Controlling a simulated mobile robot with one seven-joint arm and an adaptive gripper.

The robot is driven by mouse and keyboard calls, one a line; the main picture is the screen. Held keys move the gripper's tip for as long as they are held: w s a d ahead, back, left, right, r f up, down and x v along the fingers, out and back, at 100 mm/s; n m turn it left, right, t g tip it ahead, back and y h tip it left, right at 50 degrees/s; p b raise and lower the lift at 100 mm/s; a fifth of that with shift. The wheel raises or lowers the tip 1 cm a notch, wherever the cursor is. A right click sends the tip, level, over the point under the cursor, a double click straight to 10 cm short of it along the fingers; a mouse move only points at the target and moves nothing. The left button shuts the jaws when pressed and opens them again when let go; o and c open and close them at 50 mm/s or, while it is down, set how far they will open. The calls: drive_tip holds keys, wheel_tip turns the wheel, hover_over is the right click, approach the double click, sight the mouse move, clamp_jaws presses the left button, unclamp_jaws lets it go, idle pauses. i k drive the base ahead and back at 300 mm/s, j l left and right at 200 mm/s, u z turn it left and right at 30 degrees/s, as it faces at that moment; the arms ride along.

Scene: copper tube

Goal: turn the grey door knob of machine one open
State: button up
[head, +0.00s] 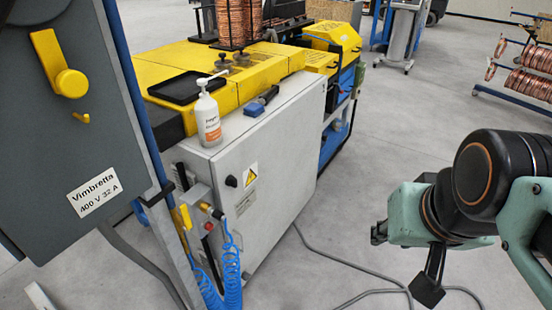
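Machine one appears to be the yellow machine with a light grey cabinet (285,165) in the middle of the head view. A small dark knob (231,181) sits on the cabinet's front door, near its upper left edge and left of a yellow warning triangle. It looks almost black rather than grey. The door looks shut. My gripper (404,262) is at the lower right, well to the right of the knob and apart from the cabinet. Its two dark fingers are spread, with nothing visible between them.
A dark grey panel (60,130) with a yellow handle fills the left. A white pump bottle (207,118) and a blue item (260,103) stand on the cabinet. A coiled blue hose (228,275) hangs at its left corner. Grey cables (345,265) cross the otherwise open floor.

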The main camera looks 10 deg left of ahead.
sight(245, 277)
drive_tip(key=u, duration=1)
drive_tip(key=i+j+z, duration=0.3)
drive_tip(key=j, duration=0.3)
drive_tip(key=i, duration=0.1)
